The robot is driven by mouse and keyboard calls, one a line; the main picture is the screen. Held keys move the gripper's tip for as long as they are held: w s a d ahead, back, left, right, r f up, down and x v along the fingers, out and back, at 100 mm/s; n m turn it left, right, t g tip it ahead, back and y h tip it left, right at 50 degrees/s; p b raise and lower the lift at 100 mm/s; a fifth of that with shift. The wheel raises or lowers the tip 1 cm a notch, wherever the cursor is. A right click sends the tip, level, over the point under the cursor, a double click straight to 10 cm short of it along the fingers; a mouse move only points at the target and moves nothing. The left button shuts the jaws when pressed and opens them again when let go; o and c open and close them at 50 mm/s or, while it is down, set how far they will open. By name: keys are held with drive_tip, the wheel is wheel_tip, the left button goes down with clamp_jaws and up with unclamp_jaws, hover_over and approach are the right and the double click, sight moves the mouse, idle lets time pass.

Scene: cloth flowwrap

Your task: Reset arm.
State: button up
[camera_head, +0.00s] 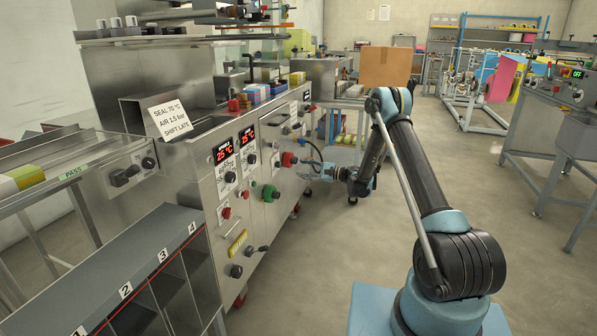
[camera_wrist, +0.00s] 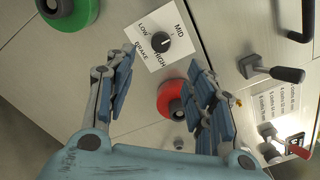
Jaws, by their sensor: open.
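My arm reaches left from its blue base, and my gripper (camera_head: 306,169) is beside the front panel of the steel machine (camera_head: 237,205). In the wrist view my gripper (camera_wrist: 162,66) is open, with its two blue-padded fingers apart and nothing between them. Beyond the fingers is a black dial (camera_wrist: 160,42) on a white plate reading LOW, MID, HIGH and BRAKE. A red round control (camera_wrist: 168,100) with a dark centre is partly covered by the right finger. I cannot tell whether the finger touches it.
A green round control (camera_wrist: 76,16) is at the upper left and a black lever (camera_wrist: 275,72) at the right. A numbered rack (camera_head: 150,270) stands at the front left. A cardboard box (camera_head: 385,67) is behind my arm. The floor (camera_head: 530,235) to the right is clear.

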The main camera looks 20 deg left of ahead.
drive_tip(key=shift+d, duration=0.2)
drive_tip(key=s+d+r+n+h, duration=0.25)
drive_tip(key=s+d+r, duration=0.25)
drive_tip(key=d+r, duration=0.4)
drive_tip(key=s+d+r+n+h, duration=0.2)
drive_tip(key=s+d+r+h, duration=0.3)
drive_tip(key=r, duration=0.6)
drive_tip(key=s+d+r+n+t+h, duration=0.1)
drive_tip(key=s+d+r+n+h, duration=0.15)
drive_tip(key=s+d, duration=1.25)
drive_tip(key=s+d+f+h, duration=0.2)
drive_tip(key=s+d, duration=0.4)
drive_tip(key=s, duration=0.3)
drive_tip(key=s+d+f+n+h, duration=0.1)
drive_tip(key=s+d+f+h, duration=0.2)
drive_tip(key=s+d, duration=0.4)
drive_tip(key=s+d+f+n+h, duration=0.1)
drive_tip(key=s+d+f+h, duration=0.2)
drive_tip(key=s, duration=1)
drive_tip(key=d+f, duration=0.1)
drive_tip(key=d, duration=0.2)
drive_tip(key=shift+s+d+f, duration=0.15)
drive_tip(key=shift+f, duration=0.1)
